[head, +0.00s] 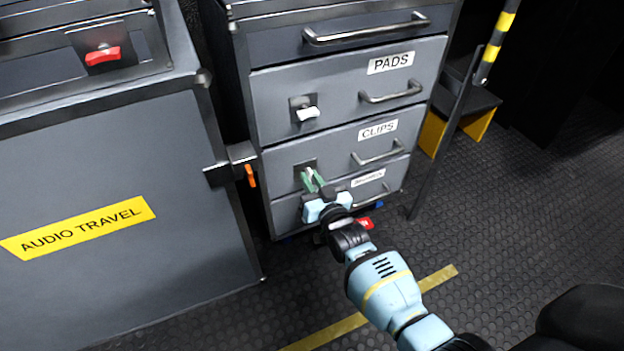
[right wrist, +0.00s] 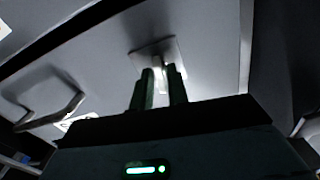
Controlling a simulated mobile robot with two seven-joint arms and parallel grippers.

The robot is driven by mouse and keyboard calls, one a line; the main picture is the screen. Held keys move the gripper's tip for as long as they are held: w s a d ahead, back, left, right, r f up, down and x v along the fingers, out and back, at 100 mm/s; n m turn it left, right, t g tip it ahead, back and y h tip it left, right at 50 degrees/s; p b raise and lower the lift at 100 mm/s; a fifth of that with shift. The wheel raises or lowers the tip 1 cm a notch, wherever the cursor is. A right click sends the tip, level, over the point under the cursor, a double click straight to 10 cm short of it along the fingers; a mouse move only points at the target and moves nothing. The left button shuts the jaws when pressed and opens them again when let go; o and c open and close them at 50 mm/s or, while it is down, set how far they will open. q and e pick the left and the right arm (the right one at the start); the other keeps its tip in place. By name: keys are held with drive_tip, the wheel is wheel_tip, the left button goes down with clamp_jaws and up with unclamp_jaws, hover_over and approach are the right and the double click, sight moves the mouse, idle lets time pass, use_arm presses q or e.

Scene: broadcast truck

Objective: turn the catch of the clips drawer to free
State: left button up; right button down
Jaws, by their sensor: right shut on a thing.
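The clips drawer (head: 340,150) is the grey drawer labelled CLIPS, below the one labelled PADS. It looks closed, with its bar handle (head: 378,153) at the right. Its catch (head: 308,173) is a small pale piece on a square plate at the left of the drawer front, partly hidden by my fingers. My right gripper (head: 313,181) is shut on the catch. In the right wrist view the catch (right wrist: 158,62) sits between the two green fingers, in front of its plate. My left gripper is not in view.
The PADS drawer (head: 340,95) above has a similar white catch (head: 308,113). A lower drawer (head: 375,188) is partly behind my right gripper. Open floor (head: 510,220) lies right.

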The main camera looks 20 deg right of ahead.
idle(0.3)
drive_tip(key=c, duration=1.6)
unclamp_jaws()
drive_tip(key=shift+o, duration=0.2)
drive_tip(key=s+p, duration=0.3)
drive_tip(key=s, duration=0.4)
drive_tip(key=shift+s, duration=0.4)
drive_tip(key=shift+d, duration=0.1)
